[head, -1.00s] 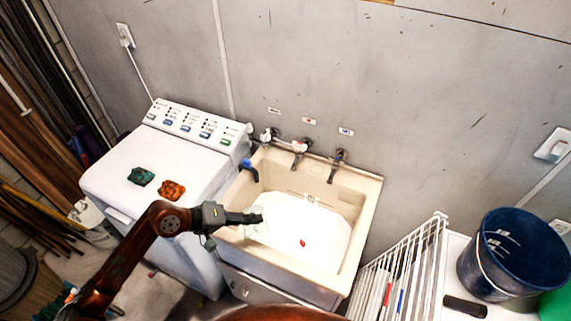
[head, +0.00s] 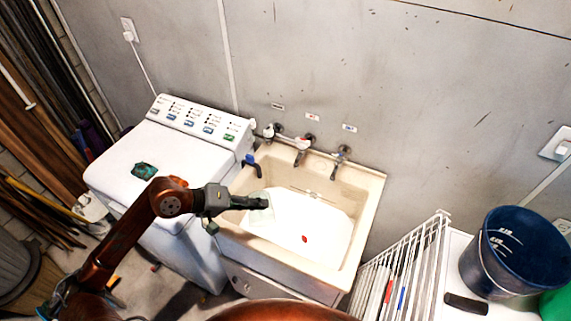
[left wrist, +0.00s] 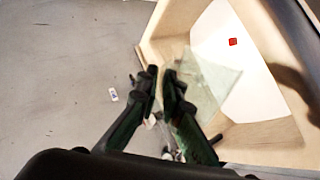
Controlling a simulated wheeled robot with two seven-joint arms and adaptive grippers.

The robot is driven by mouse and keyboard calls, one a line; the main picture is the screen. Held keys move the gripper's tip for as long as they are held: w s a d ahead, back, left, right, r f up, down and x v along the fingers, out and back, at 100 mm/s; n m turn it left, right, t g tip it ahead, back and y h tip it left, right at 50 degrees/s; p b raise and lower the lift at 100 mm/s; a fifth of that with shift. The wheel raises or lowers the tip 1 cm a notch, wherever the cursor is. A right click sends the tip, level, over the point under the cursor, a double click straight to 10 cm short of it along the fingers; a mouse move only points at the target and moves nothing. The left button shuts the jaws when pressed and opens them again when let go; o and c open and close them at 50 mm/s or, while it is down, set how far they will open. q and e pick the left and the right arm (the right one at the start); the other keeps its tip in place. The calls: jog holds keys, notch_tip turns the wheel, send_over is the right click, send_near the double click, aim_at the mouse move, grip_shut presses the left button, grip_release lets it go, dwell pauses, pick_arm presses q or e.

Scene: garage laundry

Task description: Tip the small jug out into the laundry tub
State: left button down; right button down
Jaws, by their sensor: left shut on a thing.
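The small jug, a pale see-through vessel (head: 262,216), is in my left gripper (head: 262,203), over the left part of the laundry tub (head: 372,205). The gripper is shut on it. In the left wrist view the jug (left wrist: 212,82) shows beyond the dark fingers (left wrist: 162,82), with the tub (left wrist: 262,142) behind it. It looks tilted there, but I cannot tell how far, nor whether anything is in it or flowing out. The tub is cream with a bright white floor. My right gripper is not in view.
Taps (head: 303,150) line the tub's back, with a blue-handled thing (head: 250,161) at its back left. A washing machine (head: 115,165) with a green thing (head: 145,170) stands left. A red bit (head: 304,238) is in the tub. A white rack (head: 405,262) and dark bucket (head: 512,250) are right.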

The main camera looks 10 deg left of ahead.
pick_arm(q)
jog(key=shift+r, duration=0.35)
jog(key=shift+w+r+g, duration=0.1)
jog(key=shift+g, duration=0.2)
jog(key=shift+r+n+g+h, duration=0.3)
jog(key=shift+n+g+h, duration=0.3)
jog(key=shift+n+g, duration=0.5)
jog(key=shift+r+n+g+h+b, duration=0.1)
jog(key=shift+n+g+h+b, duration=0.3)
jog(key=shift+n+g, duration=0.25)
jog(key=shift+r, duration=0.1)
